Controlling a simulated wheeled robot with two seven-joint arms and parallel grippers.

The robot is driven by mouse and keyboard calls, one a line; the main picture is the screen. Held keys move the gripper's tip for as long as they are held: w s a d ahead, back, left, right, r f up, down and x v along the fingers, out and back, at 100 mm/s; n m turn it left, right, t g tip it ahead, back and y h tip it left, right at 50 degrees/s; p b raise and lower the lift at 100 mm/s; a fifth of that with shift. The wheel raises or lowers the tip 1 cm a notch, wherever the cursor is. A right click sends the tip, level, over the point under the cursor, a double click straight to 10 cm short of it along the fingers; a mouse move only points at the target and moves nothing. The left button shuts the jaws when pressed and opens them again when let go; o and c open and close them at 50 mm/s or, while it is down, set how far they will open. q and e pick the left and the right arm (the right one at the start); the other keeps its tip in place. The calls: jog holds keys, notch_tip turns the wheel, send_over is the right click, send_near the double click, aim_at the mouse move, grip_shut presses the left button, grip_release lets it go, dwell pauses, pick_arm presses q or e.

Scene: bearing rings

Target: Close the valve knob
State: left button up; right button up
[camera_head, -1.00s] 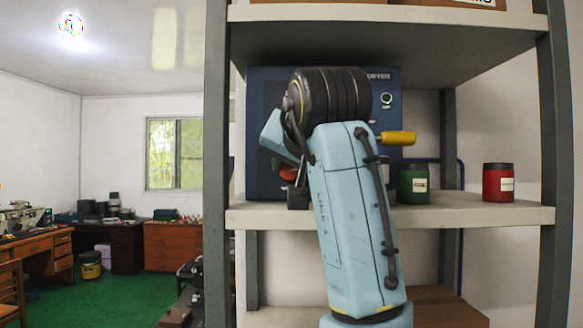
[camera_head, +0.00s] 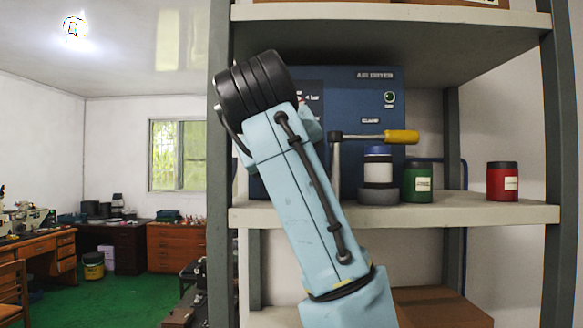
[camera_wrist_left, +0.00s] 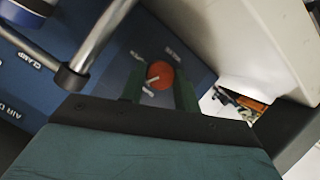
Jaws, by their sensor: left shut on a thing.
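The valve knob (camera_wrist_left: 160,74) is a round orange-red knob with a pale pointer line on the blue panel, in the left wrist view. My left gripper (camera_wrist_left: 160,88) has its two dark green fingers on either side of the knob and is shut on it. The pointer line slants toward the lower left of that view. In the head view my light blue left arm stands in front of the panel's left part and hides the knob and the fingers. My right gripper is in neither view.
The blue air dryer box (camera_head: 350,86) stands on a shelf (camera_head: 480,212) between grey posts. A clamp lever with yellow handle (camera_head: 401,137) sticks out above a blue-lidded jar (camera_head: 378,170). A green jar (camera_head: 417,184) and a red jar (camera_head: 502,184) stand at right.

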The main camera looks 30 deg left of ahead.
pick_arm(q)
jog(key=n+t+b, duration=0.1)
jog(key=n, duration=0.1)
jog(key=n+t+h+b, duration=0.1)
jog(key=n, duration=0.1)
jog(key=shift+s+a+h, duration=0.1)
jog(key=shift+a+h, duration=0.05)
jog(key=shift+h, duration=0.15)
dwell(0.4)
jog(key=o, duration=1)
jog(key=shift+c, duration=0.2)
jog(key=shift+f, duration=0.1)
jog(key=shift+s, duration=0.1)
